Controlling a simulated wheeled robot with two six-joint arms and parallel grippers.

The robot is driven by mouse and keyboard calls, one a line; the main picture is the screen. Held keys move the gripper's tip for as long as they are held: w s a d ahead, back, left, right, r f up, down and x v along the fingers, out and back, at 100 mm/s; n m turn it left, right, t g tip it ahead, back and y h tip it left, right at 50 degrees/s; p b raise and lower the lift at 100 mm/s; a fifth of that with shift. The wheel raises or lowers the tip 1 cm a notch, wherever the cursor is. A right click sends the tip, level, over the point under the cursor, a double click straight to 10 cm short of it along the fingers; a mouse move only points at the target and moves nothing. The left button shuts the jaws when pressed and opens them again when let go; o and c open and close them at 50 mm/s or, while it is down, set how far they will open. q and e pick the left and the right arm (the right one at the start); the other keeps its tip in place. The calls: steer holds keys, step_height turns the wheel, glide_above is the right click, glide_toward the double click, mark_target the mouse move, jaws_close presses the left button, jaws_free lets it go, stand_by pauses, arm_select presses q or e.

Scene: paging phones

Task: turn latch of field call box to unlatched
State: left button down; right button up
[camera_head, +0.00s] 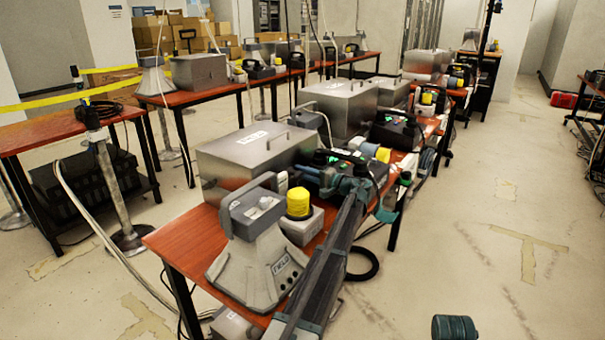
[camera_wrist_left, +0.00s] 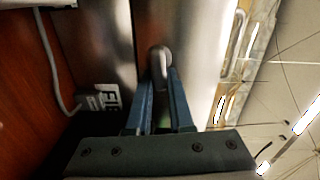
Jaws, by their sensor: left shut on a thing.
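The field call box is a brushed-metal box (camera_head: 232,160) with a handle and a white label on top, on the near red-brown table in the head view. My left gripper (camera_head: 298,170) is at the right end of this box, its blue-grey fingers pointing left. In the left wrist view the box's metal face (camera_wrist_left: 205,35) fills the middle. There the left gripper (camera_wrist_left: 164,74) is shut on a rounded grey latch (camera_wrist_left: 159,55) on that face. The latch's exact angle is hard to tell.
Close by on the table stand a grey flared phone base (camera_head: 258,265), a yellow-topped unit (camera_head: 299,203) and black devices with green lights. Larger metal boxes (camera_head: 340,105) stand behind. A black cable loop (camera_head: 365,265) hangs at the table's right edge. The floor at right is mostly clear.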

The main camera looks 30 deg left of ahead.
arm_select(q)
steer(key=shift+f+m, duration=0.1)
steer(key=shift+m, duration=0.4)
steer(key=c, duration=0.8)
jaws_free()
steer(key=s+d, duration=0.1)
steer(key=d, duration=1.3)
steer(key=shift+a, duration=0.1)
